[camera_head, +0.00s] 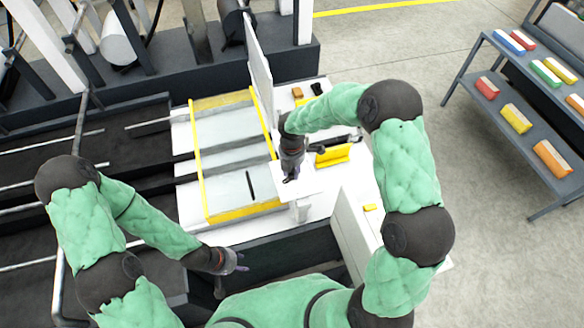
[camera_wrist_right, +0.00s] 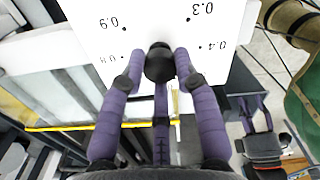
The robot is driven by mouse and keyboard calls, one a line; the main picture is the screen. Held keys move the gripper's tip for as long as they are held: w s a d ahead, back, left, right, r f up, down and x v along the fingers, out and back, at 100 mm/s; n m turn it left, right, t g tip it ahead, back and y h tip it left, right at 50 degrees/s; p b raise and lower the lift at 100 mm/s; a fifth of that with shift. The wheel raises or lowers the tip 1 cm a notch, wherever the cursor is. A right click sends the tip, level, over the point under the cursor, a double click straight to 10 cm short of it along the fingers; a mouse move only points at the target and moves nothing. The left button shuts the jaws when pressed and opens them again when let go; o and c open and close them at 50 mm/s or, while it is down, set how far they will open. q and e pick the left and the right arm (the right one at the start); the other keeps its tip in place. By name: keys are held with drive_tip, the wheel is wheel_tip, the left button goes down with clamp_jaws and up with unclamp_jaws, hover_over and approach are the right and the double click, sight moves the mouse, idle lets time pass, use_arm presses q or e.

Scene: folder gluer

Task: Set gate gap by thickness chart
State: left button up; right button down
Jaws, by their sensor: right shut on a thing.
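A white dial plate (camera_wrist_right: 120,35) with a black knob (camera_wrist_right: 160,62) fills the top of the right wrist view. The printed figures 0.9, 0.8, 0.3 and 0.4 show upside down around the knob. My right gripper (camera_wrist_right: 164,68) has its purple fingers closed around the knob; in the head view the right gripper (camera_head: 290,176) is over the white plate (camera_head: 312,184), hiding the knob. My left gripper (camera_head: 238,262) is empty with its fingers apart, low at the machine's front edge; it also shows in the right wrist view (camera_wrist_right: 254,106). I cannot make out a thickness chart or gap.
A yellow-framed panel (camera_head: 204,180) lies left of the dial, with a tall white plate (camera_head: 259,65) behind. A yellow block (camera_head: 332,156) sits right of my right gripper. A rack (camera_head: 480,42) with several coloured boxes stands at the right. The floor between is clear.

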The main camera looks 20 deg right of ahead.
drive_tip(key=shift+s+f+n+p, duration=0.1)
drive_tip(key=shift+n+p, duration=0.6)
drive_tip(key=shift+n, duration=1.2)
drive_tip(key=c, duration=0.9)
unclamp_jaws()
drive_tip(key=shift+r, duration=0.3)
wheel_tip(320, 180, up, 11)
drive_tip(key=shift+r, duration=0.2)
